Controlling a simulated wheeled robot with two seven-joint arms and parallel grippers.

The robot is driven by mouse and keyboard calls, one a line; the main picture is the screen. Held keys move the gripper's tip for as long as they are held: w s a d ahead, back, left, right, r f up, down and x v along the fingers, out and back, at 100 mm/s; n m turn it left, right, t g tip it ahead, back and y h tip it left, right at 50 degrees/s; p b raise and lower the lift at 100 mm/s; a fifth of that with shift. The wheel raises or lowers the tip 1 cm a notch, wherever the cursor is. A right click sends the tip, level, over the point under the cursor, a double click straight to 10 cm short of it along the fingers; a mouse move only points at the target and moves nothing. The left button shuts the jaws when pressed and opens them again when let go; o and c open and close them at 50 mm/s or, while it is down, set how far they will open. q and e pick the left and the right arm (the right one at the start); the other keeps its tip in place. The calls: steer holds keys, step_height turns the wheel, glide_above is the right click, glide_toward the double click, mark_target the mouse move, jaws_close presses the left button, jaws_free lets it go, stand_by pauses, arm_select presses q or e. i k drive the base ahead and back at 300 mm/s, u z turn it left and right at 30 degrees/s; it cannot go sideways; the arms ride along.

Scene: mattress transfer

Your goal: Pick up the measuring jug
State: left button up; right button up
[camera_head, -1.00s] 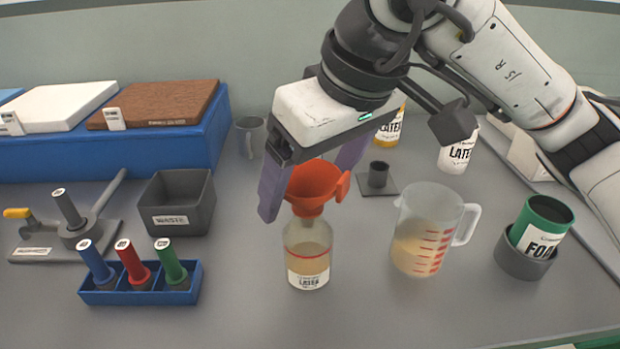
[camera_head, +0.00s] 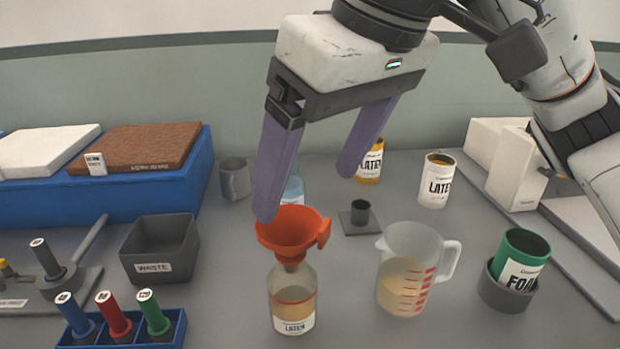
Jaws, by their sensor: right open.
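The measuring jug (camera_head: 410,272) is translucent with red marks and a cream liquid in it. It stands upright on the grey bench right of centre, its handle to the right. A latex bottle (camera_head: 293,299) stands left of it with an orange funnel (camera_head: 291,229) in its neck. My right gripper (camera_head: 308,194) is open, its two purple fingers pointing down, one above the funnel's left side, the other farther right. It looks empty and is up and to the left of the jug, not touching it. My left gripper is not in view.
A green can (camera_head: 525,256) sits tilted in a grey holder right of the jug. Behind stand a small grey post on a plate (camera_head: 360,214), a white latex can (camera_head: 436,181) and a yellow one (camera_head: 370,163). A waste bin (camera_head: 160,247) and blue rack (camera_head: 172,329) are left.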

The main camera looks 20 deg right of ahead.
mark_target(411, 257)
steer(key=k, duration=1)
